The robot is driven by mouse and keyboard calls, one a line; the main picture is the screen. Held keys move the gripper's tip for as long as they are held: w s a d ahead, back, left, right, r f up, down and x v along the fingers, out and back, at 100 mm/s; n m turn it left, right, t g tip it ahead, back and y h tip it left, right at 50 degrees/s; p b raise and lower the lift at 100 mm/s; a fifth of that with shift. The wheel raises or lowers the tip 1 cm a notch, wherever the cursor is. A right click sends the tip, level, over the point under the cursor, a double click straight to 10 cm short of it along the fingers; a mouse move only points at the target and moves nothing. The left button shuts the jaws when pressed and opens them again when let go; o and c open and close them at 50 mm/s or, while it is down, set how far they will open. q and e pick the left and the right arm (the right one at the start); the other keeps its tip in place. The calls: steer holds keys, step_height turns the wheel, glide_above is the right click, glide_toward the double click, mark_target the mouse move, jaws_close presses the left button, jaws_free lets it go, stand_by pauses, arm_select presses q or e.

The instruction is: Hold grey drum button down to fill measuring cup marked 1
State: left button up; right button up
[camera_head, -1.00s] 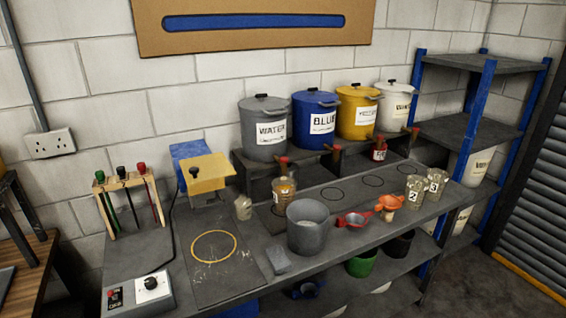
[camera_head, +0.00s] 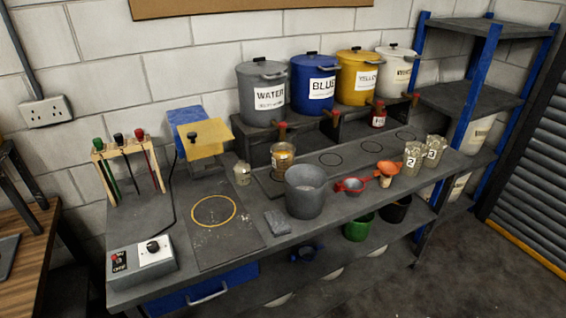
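The grey drum (camera_head: 262,92), labelled WATER, stands on a raised dark shelf at the back of the bench. A tap with a red part (camera_head: 282,130) sits at the shelf front below it; I cannot make out a separate button. A measuring cup (camera_head: 283,158) with an orange-brown tint stands below that tap; its mark is too small to read. Two more measuring cups stand at the right, one marked 2 (camera_head: 411,157) and one marked 3 (camera_head: 433,150). Neither of my grippers shows in the head view.
Blue (camera_head: 313,88), yellow (camera_head: 355,80) and white (camera_head: 394,76) drums stand to the right. A control box (camera_head: 142,262) is at the front left.

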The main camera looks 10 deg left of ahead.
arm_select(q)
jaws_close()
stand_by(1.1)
